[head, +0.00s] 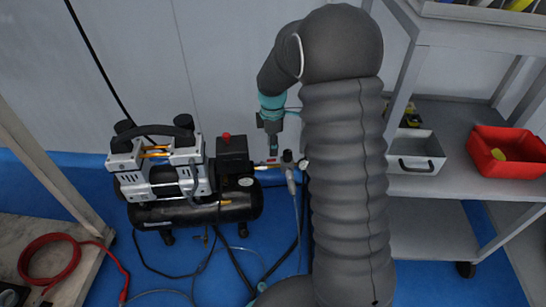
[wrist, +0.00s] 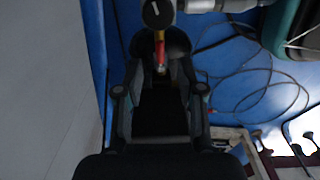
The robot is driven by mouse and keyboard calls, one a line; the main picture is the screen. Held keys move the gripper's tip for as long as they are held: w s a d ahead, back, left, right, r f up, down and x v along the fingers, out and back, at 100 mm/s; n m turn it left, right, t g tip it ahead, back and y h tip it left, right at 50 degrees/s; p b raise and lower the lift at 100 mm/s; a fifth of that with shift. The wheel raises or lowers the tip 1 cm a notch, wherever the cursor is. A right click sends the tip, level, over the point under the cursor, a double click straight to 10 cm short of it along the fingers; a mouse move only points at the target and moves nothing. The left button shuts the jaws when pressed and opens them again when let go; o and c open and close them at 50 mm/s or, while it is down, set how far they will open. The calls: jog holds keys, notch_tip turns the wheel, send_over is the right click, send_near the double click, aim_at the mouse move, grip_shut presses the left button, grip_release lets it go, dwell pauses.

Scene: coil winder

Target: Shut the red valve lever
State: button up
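The red valve lever (wrist: 161,56) shows in the wrist view, with a yellow part just above it, below a round dark gauge (wrist: 158,14). It lies between the fingertips of my gripper (wrist: 161,48), which stand apart on either side of it. I cannot see either finger clearly touching it. In the head view my gripper (head: 272,147) points down over the brass fitting line to the right of the compressor (head: 185,180). Only a small bit of red (head: 271,158) shows below the fingertips there, so the lever's exact angle is hard to tell.
Hoses and cables lie on the blue floor (head: 215,270). A grey shelf cart (head: 440,215) with a metal drawer (head: 416,165) and a red bin (head: 507,150) stands to the right. A bench with a coiled red hose (head: 50,262) is at left. The wall is close behind.

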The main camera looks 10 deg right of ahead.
aim_at(268, 161)
notch_tip(268, 161, down, 5)
jog(key=shift+r, duration=0.1)
dwell(0.3)
grip_shut()
